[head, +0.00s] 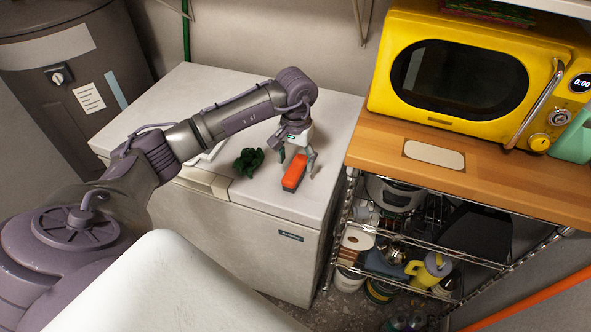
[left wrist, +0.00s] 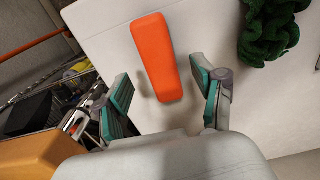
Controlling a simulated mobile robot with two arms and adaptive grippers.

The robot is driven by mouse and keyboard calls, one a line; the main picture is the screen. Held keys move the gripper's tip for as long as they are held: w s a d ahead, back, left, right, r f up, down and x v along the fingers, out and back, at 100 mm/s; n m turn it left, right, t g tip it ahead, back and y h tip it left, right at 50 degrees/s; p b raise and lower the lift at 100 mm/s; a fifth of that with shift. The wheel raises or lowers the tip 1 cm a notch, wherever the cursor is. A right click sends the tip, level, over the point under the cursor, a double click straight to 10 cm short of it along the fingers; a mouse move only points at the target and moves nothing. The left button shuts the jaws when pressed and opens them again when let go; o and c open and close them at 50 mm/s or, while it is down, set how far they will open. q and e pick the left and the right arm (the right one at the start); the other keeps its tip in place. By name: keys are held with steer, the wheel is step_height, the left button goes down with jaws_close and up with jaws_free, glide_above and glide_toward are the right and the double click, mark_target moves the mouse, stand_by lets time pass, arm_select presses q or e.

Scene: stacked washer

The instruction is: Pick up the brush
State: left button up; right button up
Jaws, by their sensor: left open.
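The brush (head: 294,173) has an orange back and a dark underside, and lies on the white chest-like appliance (head: 330,120) near its front edge. My left gripper (head: 297,164) is open above the brush. In the left wrist view the orange brush (left wrist: 157,57) lies ahead of and between the two spread fingers of the gripper (left wrist: 165,105), touching neither. My right gripper is not in view.
A crumpled dark green cloth-like thing (head: 248,162) lies left of the brush, also seen in the left wrist view (left wrist: 268,28). A yellow microwave (head: 450,70) stands on the wooden counter (head: 490,180) to the right, above a wire shelf with kitchen items. A grey tank (head: 65,80) stands at the left.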

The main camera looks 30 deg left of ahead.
mark_target(295, 168)
arm_select(q)
steer(key=shift+f+p, duration=0.55)
steer(key=shift+f, duration=1.4)
steer(key=c, duration=1.3)
